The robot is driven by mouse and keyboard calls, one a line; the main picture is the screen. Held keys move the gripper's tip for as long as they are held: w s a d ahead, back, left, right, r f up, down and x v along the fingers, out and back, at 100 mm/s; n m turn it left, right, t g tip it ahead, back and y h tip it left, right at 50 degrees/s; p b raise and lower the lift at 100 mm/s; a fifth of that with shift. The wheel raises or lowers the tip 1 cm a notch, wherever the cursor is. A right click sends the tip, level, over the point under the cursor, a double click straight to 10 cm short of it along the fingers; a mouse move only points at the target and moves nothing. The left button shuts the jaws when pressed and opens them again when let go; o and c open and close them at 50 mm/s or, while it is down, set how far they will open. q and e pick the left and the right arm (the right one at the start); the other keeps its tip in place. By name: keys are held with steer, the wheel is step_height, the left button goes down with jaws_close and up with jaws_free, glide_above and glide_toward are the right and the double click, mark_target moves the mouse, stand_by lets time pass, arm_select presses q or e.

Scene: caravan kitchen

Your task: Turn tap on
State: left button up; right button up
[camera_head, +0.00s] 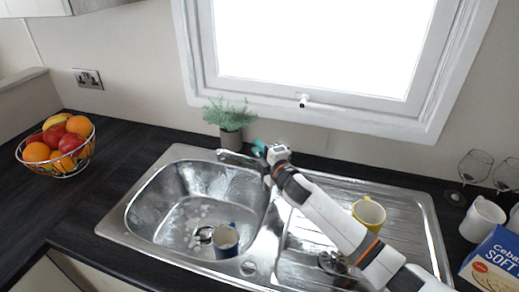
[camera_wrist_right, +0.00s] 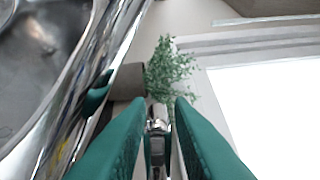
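The chrome tap (camera_head: 238,158) stands at the back of the steel sink (camera_head: 165,160), its spout reaching left over the basin. My right gripper (camera_head: 262,149) is at the tap, with its green fingers at the tap's right end. In the right wrist view the two fingers of my right gripper (camera_wrist_right: 158,103) are apart, with a chrome part of the tap (camera_wrist_right: 157,142) between them. I cannot tell whether either finger touches it. No clear water stream shows from the spout. My left gripper is out of view.
A potted plant (camera_head: 230,121) stands just behind the tap, below the window. A dark blue mug (camera_head: 226,241) is in the basin. A fruit bowl (camera_head: 60,147) is at left; a white mug (camera_head: 482,219) and box (camera_head: 494,262) at right.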

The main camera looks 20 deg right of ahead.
jaws_close()
steer(key=r+m+p, duration=0.2)
steer(key=shift+d+r+p, duration=0.1)
steer(key=shift+d+p, duration=0.15)
steer(key=shift+p, duration=0.05)
steer(key=shift+w+d+r+m, duration=0.1)
steer(key=shift+d+r+m, duration=0.1)
steer(key=shift+m, duration=0.5)
steer(key=shift+f, duration=0.15)
steer(key=shift+o, duration=1.4)
jaws_free()
